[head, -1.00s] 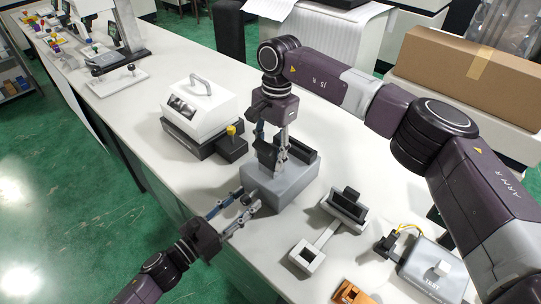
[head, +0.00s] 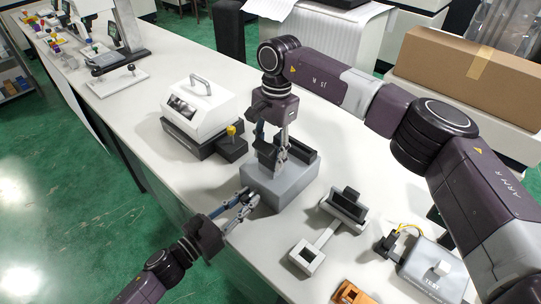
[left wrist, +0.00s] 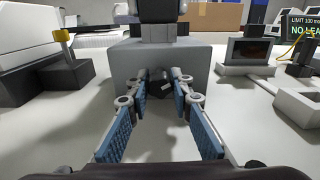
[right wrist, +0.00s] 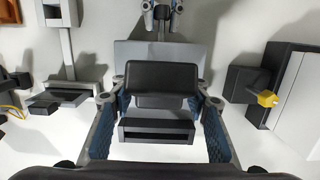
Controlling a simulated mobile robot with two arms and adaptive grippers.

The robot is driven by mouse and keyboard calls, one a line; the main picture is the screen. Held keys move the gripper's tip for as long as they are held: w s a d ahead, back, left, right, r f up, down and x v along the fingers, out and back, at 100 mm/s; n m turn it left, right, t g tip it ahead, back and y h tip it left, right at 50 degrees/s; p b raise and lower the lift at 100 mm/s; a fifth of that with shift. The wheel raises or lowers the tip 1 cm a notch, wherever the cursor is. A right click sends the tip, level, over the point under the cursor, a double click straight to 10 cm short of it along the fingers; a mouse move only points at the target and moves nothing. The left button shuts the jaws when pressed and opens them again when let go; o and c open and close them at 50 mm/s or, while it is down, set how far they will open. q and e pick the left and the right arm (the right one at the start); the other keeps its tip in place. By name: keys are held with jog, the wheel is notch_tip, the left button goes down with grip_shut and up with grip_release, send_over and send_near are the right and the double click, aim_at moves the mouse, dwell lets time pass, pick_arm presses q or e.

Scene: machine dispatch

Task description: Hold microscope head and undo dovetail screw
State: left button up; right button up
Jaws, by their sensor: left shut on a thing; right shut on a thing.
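A grey block (head: 290,191) stands near the table's front edge and bears a black microscope head (head: 303,149). My right gripper (head: 270,151) comes down from above and is shut on the head. In the right wrist view the dark head (right wrist: 161,76) lies between the fingers. My left gripper (head: 249,199) is at the block's front face, its fingers drawn together. In the left wrist view the fingertips close around a small dark screw (left wrist: 160,82) on the grey block's face (left wrist: 195,63). The tips hide part of the screw, so its turn cannot be told.
A white handled case (head: 205,106) and a black block with a yellow knob (head: 231,131) stand left of the grey block. A white stand with a black holder (head: 346,205), an orange part (head: 352,293) and a grey test box (head: 433,269) lie to the right.

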pick_arm(q)
jog(key=n, duration=0.4)
jog(key=shift+n, duration=0.4)
jog(key=n, duration=0.5)
jog(key=o, duration=1.1)
jog(key=shift+s, duration=0.1)
